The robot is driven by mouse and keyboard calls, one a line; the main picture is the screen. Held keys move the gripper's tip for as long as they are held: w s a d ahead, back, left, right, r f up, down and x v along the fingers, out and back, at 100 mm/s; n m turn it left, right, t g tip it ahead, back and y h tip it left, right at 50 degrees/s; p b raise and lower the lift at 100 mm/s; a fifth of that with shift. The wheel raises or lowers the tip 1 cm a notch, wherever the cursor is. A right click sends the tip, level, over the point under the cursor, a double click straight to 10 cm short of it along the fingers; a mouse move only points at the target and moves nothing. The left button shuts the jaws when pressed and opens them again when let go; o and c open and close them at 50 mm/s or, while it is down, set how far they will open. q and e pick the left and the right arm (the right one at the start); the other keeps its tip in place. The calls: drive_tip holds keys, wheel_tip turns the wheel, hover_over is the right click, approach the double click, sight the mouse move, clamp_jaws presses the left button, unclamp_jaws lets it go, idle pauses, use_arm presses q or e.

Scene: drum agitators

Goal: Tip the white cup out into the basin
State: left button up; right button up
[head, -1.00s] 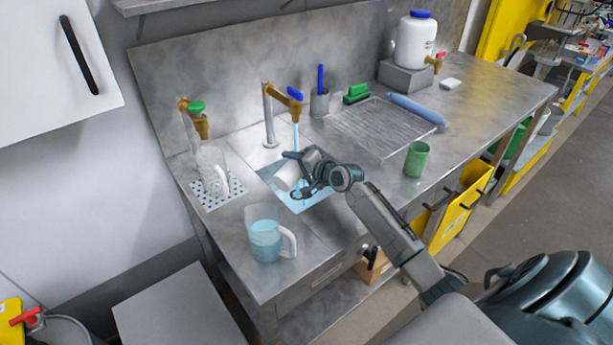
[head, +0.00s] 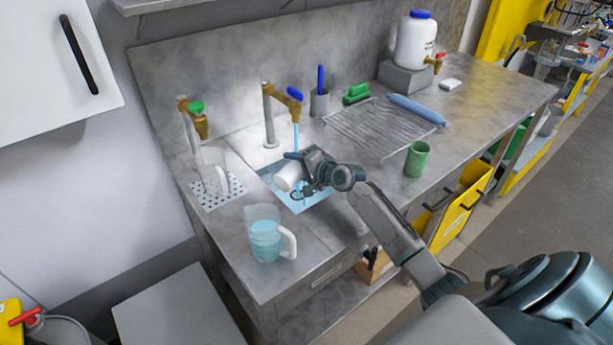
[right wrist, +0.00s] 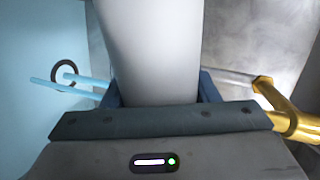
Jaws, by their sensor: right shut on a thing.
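The white cup (head: 288,178) is tilted over the basin (head: 310,203) in the head view. My right gripper (head: 306,173) is shut on it from the right. In the right wrist view the cup (right wrist: 155,50) fills the middle between the fingers of my right gripper (right wrist: 155,90). The basin (right wrist: 50,125) shows pale blue there, with a dark ring-shaped drain (right wrist: 64,73). Water runs from the brass tap with the blue handle (head: 294,94) into the basin. The cup's mouth and inside are hidden from me. My left gripper is out of view.
A jug of blue liquid (head: 264,240) stands at the front of the counter. A clear jug (head: 211,170) stands on a perforated plate under the green-handled tap (head: 196,108). A green cup (head: 416,160) and a wire rack (head: 375,127) are to the right.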

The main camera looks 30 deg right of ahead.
drive_tip(key=shift+d+f+m, duration=0.1)
drive_tip(key=shift+f+m, duration=0.2)
idle(0.4)
idle(0.4)
